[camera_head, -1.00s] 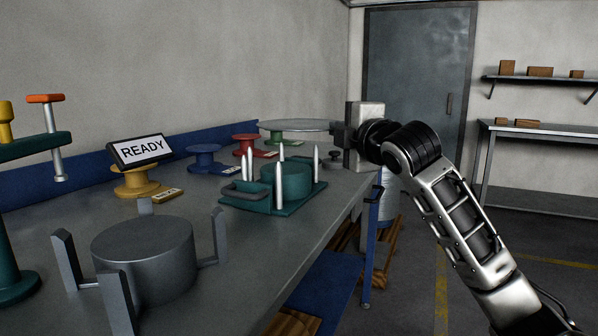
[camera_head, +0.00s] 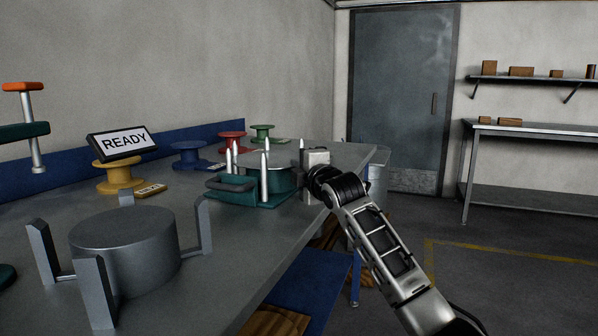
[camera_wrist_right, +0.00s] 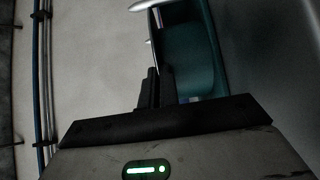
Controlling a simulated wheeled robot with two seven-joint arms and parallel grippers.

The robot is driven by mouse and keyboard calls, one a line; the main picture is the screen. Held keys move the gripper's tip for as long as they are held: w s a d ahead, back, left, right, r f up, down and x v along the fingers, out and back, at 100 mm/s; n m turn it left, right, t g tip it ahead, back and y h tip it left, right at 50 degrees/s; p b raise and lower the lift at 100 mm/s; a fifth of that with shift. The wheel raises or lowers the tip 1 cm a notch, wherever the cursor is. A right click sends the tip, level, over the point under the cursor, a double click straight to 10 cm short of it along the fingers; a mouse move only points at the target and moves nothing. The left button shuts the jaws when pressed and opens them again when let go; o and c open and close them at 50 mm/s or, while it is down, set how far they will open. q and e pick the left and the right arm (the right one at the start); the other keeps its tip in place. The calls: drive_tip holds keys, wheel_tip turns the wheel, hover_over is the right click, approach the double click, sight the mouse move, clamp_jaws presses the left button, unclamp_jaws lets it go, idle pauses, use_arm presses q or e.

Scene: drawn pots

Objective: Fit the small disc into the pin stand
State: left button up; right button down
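The teal pin stand (camera_head: 218,196) stands on the bench with upright silver pins (camera_head: 265,178) around a teal drum. My right gripper (camera_head: 304,160) is low at the stand's right side, beside a pin. Its fingers are close together in the right wrist view (camera_wrist_right: 157,88). The small disc (camera_head: 271,166) is flat and nearly edge-on between the pins at the drum's top, with its near edge at the fingers. Its outline is hard to make out, and I cannot tell whether it touches the drum. My left gripper is not in view.
A large grey drum (camera_head: 125,245) stands among grey posts in front. Yellow (camera_head: 118,178), blue (camera_head: 188,155), red (camera_head: 232,140) and green (camera_head: 262,133) spools line the back. The bench's right edge is close to my arm.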

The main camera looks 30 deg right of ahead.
drive_tip(key=shift+r, duration=0.1)
drive_tip(key=c, duration=1.6)
unclamp_jaws()
drive_tip(key=shift+c, duration=0.2)
drive_tip(key=shift+s, duration=0.1)
drive_tip(key=s, duration=1.1)
drive_tip(key=shift+s+a+p, duration=0.25)
drive_tip(key=shift+s+p, duration=0.1)
drive_tip(key=shift+s, duration=0.05)
